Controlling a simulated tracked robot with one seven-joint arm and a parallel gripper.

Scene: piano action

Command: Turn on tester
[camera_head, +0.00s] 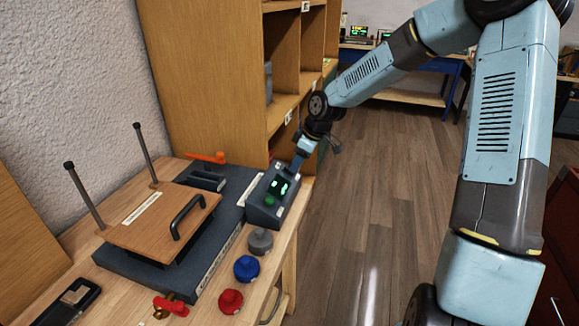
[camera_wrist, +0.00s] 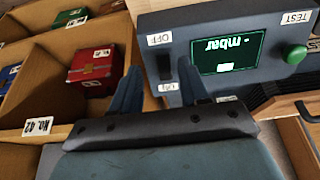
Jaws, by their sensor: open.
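The tester (camera_head: 266,215) is a dark grey box on the bench, with a dark screen showing green marks in the head view. In the wrist view the tester (camera_wrist: 240,17) appears upside down. Its screen (camera_wrist: 228,52) reads "mbar", and a green button (camera_wrist: 296,54) sits near the TEST label. A dark switch (camera_wrist: 165,67) lies between the OFF label (camera_wrist: 160,38) and the ON label (camera_wrist: 168,87). My gripper (camera_wrist: 159,68) is open and empty, with one blue finger on each side of the switch in the picture. I cannot tell whether they touch the panel.
A wooden-topped press (camera_head: 160,222) with two upright posts stands left of the tester. Grey (camera_head: 260,241), blue (camera_head: 246,267) and red (camera_head: 230,300) knobbed pieces line the bench's front edge. A wooden shelf (camera_head: 205,70) rises behind. Compartments hold a red box (camera_wrist: 92,66).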

